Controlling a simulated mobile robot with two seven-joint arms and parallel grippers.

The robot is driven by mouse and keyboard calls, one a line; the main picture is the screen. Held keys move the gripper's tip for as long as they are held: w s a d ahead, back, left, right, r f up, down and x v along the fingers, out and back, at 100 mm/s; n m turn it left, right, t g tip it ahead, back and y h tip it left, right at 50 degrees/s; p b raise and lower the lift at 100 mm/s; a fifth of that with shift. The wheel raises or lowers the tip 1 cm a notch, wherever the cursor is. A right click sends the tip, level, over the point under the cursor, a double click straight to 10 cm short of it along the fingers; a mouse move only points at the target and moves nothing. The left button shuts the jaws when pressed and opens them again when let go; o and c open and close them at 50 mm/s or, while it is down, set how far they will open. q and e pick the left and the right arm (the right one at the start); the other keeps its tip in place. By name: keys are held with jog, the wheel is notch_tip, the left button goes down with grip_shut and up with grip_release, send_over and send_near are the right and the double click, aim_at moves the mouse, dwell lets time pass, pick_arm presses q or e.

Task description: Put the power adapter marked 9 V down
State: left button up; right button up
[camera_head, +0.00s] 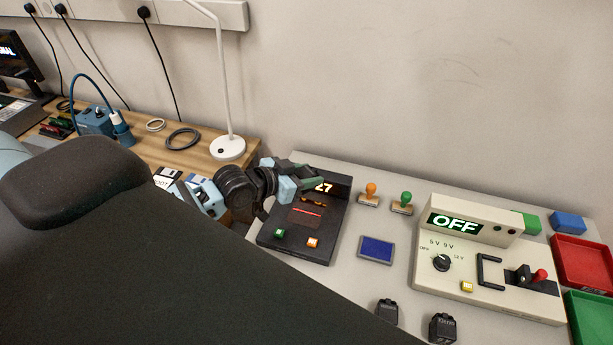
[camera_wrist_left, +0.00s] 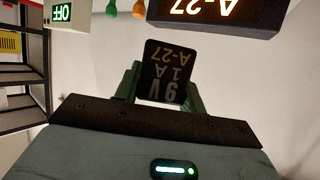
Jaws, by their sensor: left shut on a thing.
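My left gripper (camera_head: 308,172) is over the back of a black scanner unit (camera_head: 274,245) with a lit display and a red line on its window. In the left wrist view, the green fingers of my left gripper (camera_wrist_left: 163,88) are shut on a black power adapter (camera_wrist_left: 167,70). Its label reads 9V, 1A, A-27, upside down in that view. The scanner's display (camera_wrist_left: 215,10) also reads A-27 there. In the head view the held adapter is hard to make out behind the gripper. My right gripper is not in view.
Two other black adapters (camera_head: 387,310) (camera_head: 442,327) stand at the front of the grey table (camera_head: 345,275). A blue pad (camera_head: 376,249), two stamps (camera_head: 369,196) (camera_head: 403,204) and a beige tester (camera_head: 480,297) reading OFF stand right of the scanner. Red (camera_head: 582,262) and green (camera_head: 592,318) trays are at the far right.

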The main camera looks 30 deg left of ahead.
pick_arm(q)
jog(key=s+d+r+n+t+y, duration=0.1)
jog(key=s+d+n+y, duration=0.3)
jog(key=s+d, duration=0.4)
jog(key=s+y, duration=0.1)
jog(key=s, duration=0.3)
jog(key=shift+d+r, duration=0.2)
jog(key=shift+r, duration=0.15)
jog(key=shift+d, duration=0.15)
